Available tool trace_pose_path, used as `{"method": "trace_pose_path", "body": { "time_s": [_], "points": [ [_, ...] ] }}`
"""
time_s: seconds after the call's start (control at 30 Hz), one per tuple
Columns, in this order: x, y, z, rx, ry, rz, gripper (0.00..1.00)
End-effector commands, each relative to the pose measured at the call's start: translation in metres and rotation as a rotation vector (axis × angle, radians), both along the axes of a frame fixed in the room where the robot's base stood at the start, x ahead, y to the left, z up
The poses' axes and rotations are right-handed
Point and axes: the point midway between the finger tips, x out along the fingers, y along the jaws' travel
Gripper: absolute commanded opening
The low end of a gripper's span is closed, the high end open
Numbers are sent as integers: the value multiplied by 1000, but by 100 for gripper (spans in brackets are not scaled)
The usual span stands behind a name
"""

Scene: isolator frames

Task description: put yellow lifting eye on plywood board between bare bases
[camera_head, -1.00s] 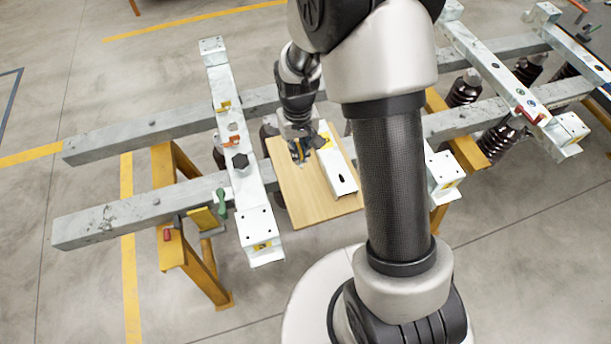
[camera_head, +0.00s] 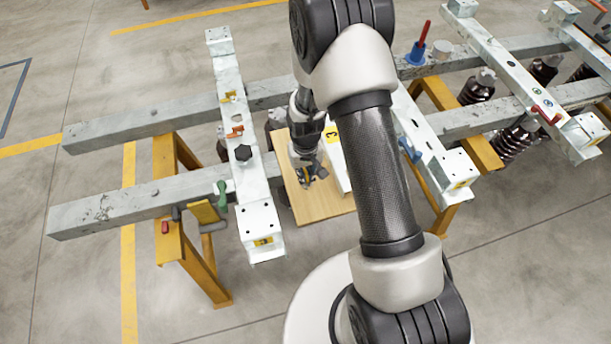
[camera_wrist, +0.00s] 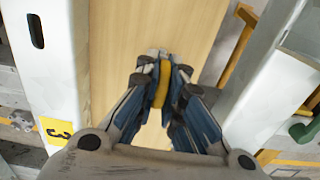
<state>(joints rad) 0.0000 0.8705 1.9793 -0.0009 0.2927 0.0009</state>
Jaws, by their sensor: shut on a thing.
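My gripper (camera_head: 309,178) is over the plywood board (camera_head: 323,208), which lies between white steel beams. In the wrist view my gripper (camera_wrist: 163,72) is shut on the yellow lifting eye (camera_wrist: 162,84), a thin yellow piece upright between the blue-sided fingers. The board also shows in the wrist view (camera_wrist: 130,30), behind the fingertips. I cannot tell whether the lifting eye touches the board. My arm hides part of the board in the head view.
A white beam with a yellow "3" label (camera_wrist: 57,128) lies along the board. A blue holder with a red handle (camera_head: 420,45) stands farther right. Yellow trestles (camera_head: 187,260) support the grey beams.

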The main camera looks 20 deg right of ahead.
Motion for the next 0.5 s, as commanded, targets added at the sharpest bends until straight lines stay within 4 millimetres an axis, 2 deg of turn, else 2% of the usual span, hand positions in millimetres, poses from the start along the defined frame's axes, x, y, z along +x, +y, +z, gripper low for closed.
{"method": "trace_pose_path", "body": {
  "time_s": [0.3,0.33,0.5],
  "points": [
    [1,0,-3,0,-2,0,0],
    [0,0,-3,0,-1,0,9],
    [0,0,-2,0,-1,0,20]
  ]
}}
